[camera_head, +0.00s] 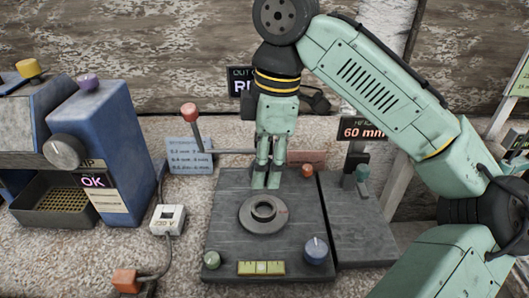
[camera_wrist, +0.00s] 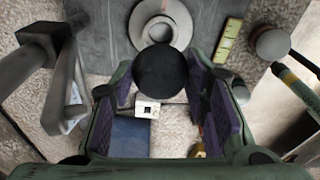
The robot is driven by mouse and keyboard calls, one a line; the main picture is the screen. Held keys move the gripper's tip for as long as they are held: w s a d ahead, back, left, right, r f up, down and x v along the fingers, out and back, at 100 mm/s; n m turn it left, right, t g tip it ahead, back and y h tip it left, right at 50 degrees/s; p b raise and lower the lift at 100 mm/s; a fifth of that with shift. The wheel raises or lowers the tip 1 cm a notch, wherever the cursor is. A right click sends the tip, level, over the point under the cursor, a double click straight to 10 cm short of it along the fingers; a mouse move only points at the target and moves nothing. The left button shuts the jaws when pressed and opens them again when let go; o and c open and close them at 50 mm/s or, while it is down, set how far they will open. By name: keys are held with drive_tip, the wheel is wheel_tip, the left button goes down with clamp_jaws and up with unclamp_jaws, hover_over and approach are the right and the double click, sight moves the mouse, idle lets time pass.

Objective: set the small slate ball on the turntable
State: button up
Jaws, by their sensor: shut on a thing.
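The small slate ball (camera_wrist: 160,73) is a dark, round ball between the purple-padded fingers of my gripper in the wrist view. My gripper (camera_head: 267,182) is shut on it. In the head view the ball cannot be made out at the fingertips. The turntable (camera_head: 262,229) is a grey disc with a raised ring at its middle, on a dark slab. My fingers point down above the slab, just behind the disc in the picture. The turntable also shows in the wrist view (camera_wrist: 140,31), beyond the ball and partly hidden by it.
The slab (camera_head: 225,235) also carries a yellow level (camera_head: 261,268), a blue knob (camera_head: 316,250), a green knob (camera_head: 211,259) and an orange knob (camera_head: 307,170). A red-knobbed lever (camera_head: 189,113) stands left of my gripper. A blue machine (camera_head: 100,130) and white socket box (camera_head: 167,220) are left.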

drive_tip(key=shift+s, duration=0.15)
drive_tip(key=shift+r+p, duration=0.25)
drive_tip(key=shift+p, duration=0.45)
drive_tip(key=shift+f+b, duration=1.5)
drive_tip(key=shift+f, duration=1.5)
drive_tip(key=shift+p, duration=0.85)
drive_tip(key=shift+f+b, duration=0.4)
drive_tip(key=shift+f, duration=0.75)
drive_tip(key=o, duration=1.4)
